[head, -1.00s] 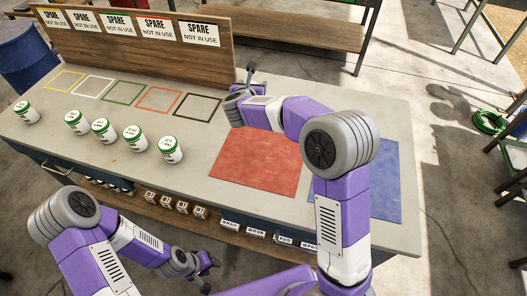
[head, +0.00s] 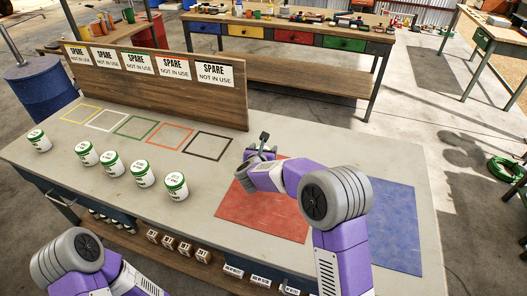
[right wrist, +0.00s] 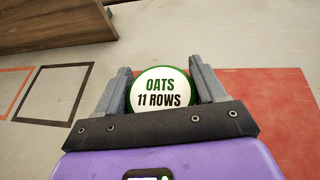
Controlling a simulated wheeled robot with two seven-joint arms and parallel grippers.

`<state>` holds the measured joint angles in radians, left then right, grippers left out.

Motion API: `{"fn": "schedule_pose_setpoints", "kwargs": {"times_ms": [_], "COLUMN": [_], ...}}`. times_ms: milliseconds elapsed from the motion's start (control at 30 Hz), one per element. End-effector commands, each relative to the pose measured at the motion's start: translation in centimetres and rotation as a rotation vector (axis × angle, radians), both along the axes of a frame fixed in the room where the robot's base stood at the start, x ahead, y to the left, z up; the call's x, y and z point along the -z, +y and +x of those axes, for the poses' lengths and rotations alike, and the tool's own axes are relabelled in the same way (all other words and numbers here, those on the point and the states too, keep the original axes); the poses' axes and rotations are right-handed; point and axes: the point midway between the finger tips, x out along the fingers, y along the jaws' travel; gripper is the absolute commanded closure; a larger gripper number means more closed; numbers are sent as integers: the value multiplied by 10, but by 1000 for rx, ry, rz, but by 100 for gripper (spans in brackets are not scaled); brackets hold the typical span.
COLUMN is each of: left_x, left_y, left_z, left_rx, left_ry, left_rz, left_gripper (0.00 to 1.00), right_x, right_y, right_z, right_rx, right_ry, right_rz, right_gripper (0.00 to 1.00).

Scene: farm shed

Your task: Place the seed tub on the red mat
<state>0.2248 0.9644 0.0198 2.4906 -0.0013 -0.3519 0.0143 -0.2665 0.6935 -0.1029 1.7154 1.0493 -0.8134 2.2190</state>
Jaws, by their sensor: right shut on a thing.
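The seed tub (right wrist: 160,88) has a white lid with a green rim, marked OATS 11 ROWS. In the right wrist view it sits between the two fingers of my right gripper (right wrist: 161,86), which is shut on it. In the right wrist view the red mat (right wrist: 275,115) lies to the right of and behind the tub. Whether the tub touches anything below is hidden. My left gripper is out of view.
Several white tubs with green lids (head: 142,173) stand in a row on the bench (head: 100,165), left of the mat. A blue mat (head: 397,225) lies to the right. Coloured outlines, the black one (head: 207,146) nearest, run before a wooden board (head: 160,85) with SPARE signs.

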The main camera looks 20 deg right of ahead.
Motion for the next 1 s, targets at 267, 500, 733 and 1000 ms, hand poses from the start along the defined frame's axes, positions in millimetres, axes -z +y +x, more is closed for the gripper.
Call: {"fn": "schedule_pose_setpoints", "kwargs": {"times_ms": [267,500,733,1000], "left_x": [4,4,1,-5], "left_y": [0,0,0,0], "left_z": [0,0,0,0], "left_rx": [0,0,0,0], "left_ry": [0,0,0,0], "left_rz": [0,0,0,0], "left_gripper": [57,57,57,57], "right_x": [2,2,0,-18], "right_y": [0,0,0,17], "right_z": [0,0,0,-34], "right_rx": [0,0,0,-3], "right_ry": [0,0,0,-2], "right_rz": [1,1,0,2], "right_gripper": [24,5,5,5]}}
